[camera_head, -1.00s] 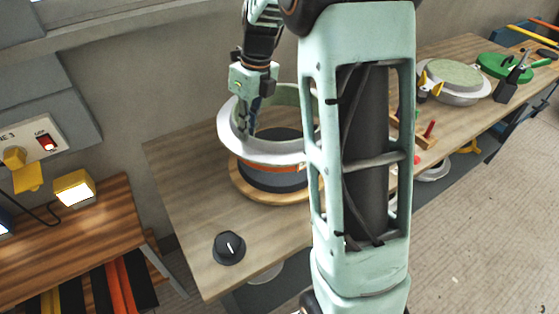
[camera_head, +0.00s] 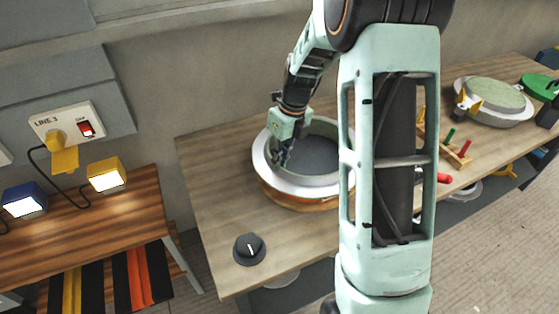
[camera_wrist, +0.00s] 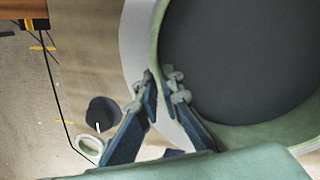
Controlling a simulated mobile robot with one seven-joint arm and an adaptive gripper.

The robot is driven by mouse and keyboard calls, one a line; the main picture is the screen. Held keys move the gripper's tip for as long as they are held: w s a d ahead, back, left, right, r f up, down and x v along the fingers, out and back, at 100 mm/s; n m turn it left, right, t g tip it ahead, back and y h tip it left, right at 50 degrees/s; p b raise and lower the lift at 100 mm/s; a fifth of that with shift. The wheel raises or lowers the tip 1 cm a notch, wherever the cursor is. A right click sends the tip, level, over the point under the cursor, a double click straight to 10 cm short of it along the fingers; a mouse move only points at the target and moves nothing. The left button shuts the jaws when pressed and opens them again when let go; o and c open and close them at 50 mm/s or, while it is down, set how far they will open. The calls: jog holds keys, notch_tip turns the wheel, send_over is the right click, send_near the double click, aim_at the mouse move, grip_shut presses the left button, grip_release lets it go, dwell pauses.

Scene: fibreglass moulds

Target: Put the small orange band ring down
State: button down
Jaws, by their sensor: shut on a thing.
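A pale ring with a wide white flange and greenish inner wall (camera_head: 264,168) surrounds a dark grey round core (camera_head: 313,154) on the wooden bench. A thin orange strip shows low under its flange, above a round wooden base (camera_head: 322,207). My gripper (camera_head: 283,156) points down at the ring's left side. In the wrist view my gripper (camera_wrist: 162,80) is shut on the ring's thin green wall, with the white flange (camera_wrist: 134,35) outside it and the dark core (camera_wrist: 240,55) inside. Whether the ring fully rests on the base is unclear.
A black dial (camera_head: 250,250) sits on the bench front left of the ring. Another round mould (camera_head: 493,101) and a rack with coloured pegs (camera_head: 455,151) stand to the right. A side table with a yellow lamp (camera_head: 107,175) is at left. The bench left of the ring is clear.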

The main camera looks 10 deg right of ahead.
jog(key=c, duration=2.5)
grip_release()
jog(key=shift+f, duration=0.1)
jog(key=o, duration=0.4)
notch_tip(320, 180, up, 12)
jog(key=d, duration=0.2)
jog(key=shift+s, duration=0.2)
